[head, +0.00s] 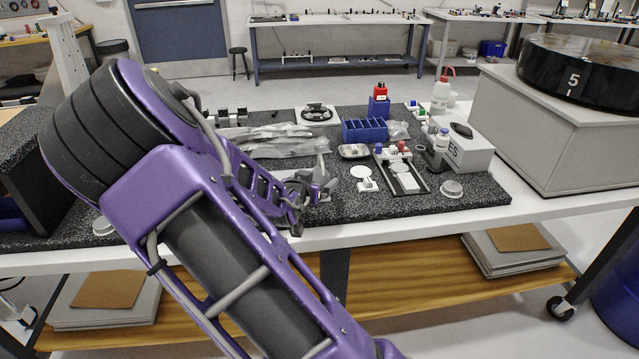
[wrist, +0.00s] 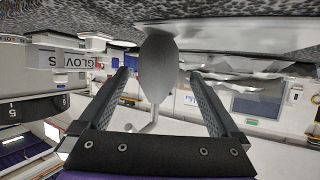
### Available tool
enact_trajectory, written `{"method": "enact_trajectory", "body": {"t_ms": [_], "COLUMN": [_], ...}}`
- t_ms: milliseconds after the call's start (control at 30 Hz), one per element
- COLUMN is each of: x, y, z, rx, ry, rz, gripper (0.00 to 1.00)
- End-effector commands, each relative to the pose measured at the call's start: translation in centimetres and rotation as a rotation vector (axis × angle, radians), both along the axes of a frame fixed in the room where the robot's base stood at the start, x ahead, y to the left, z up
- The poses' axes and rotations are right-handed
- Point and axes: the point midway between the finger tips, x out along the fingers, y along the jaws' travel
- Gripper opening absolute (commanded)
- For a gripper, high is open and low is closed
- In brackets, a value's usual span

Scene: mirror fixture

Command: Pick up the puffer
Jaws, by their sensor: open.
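The puffer is a smooth grey bulb (wrist: 158,68) with a pointed end. In the wrist view, which is upside down, it stands out from the speckled dark mat and shows between my two fingers. In the head view a grey pointed piece (head: 321,165), apparently the puffer, shows just behind my gripper (head: 318,188) at the mat's front part. My gripper is open, with its fingertips (wrist: 159,75) on either side of the bulb in the picture and a gap on each side. I cannot tell how deep the puffer is between the fingers. My arm hides part of the mat.
Clear plastic bags (head: 275,143) lie behind the gripper. To the right are a white round-topped fixture (head: 364,177), a black tray (head: 419,187), a blue rack (head: 363,131) and a white glove box (head: 468,152). The mat's front edge is close to the gripper.

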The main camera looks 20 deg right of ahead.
Motion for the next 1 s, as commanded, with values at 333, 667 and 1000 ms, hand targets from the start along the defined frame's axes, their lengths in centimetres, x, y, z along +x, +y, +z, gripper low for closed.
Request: {"method": "enact_trajectory", "body": {"t_ms": [333, 667, 1000], "x": [1.9, 3.6, 3.5], "y": [-2.2, -3.6, -3.6], "z": [-2.3, -3.2, -3.1], "rx": [-0.002, 0.001, 0.001], "ry": [0.002, 0.0, -0.001], "rz": [-0.002, 0.0, 0.0], "gripper": [0.98, 0.98, 0.59]}}
